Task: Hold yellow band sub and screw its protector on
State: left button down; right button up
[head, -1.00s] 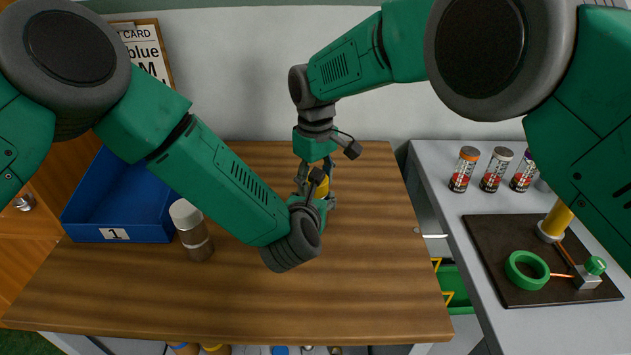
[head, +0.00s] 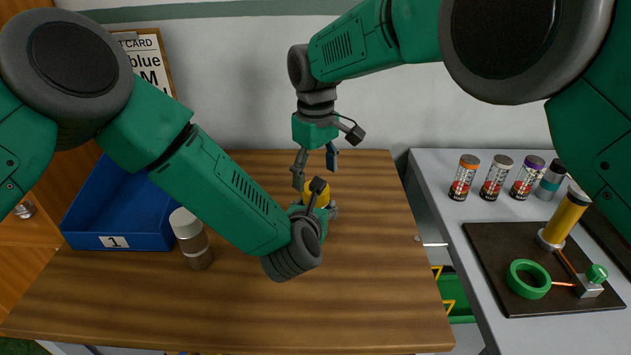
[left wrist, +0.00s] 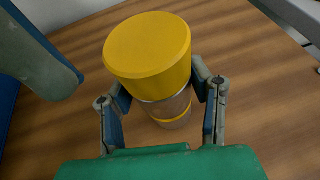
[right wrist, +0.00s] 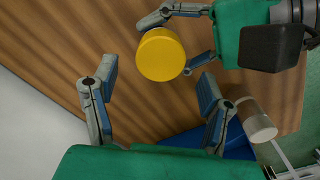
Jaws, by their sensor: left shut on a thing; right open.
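The yellow band sub (left wrist: 170,106) is a grey cylinder with a yellow band low on it, standing upright in my left gripper (head: 322,207). A wide yellow cap, its protector (left wrist: 148,52), sits on its top; whether the thread is fully seated cannot be told. The cap also shows in the head view (head: 320,188) and the right wrist view (right wrist: 160,54). My left fingers are shut around the sub below the cap. My right gripper (head: 315,171) is open and empty, just above the cap, fingers pointing down.
A grey cylinder with a pale top (head: 196,245) stands left on the wooden table (head: 380,290), beside a blue bin (head: 125,205) marked 1. A side bench (head: 440,180) at right carries spray cans (head: 493,176) and a dark mat (head: 505,290) with a green ring (head: 527,292).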

jog(key=shift+c, duration=0.4)
jog(key=n, duration=0.2)
jog(key=shift+s+a+r+n, duration=0.1)
jog(key=shift+s+r+n, duration=0.1)
jog(key=shift+n, duration=0.2)
jog(key=shift+r+n, duration=0.35)
jog(key=shift+n, duration=0.65)
jog(key=n, duration=0.1)
jog(key=r+n, duration=0.1)
jog(key=n, duration=0.2)
jog(key=shift+w+r, duration=0.25)
jog(key=shift+r, duration=0.15)
jog(key=shift+f, duration=0.1)
jog(key=shift+f, duration=3.95)
jog(key=shift+c, duration=0.4)
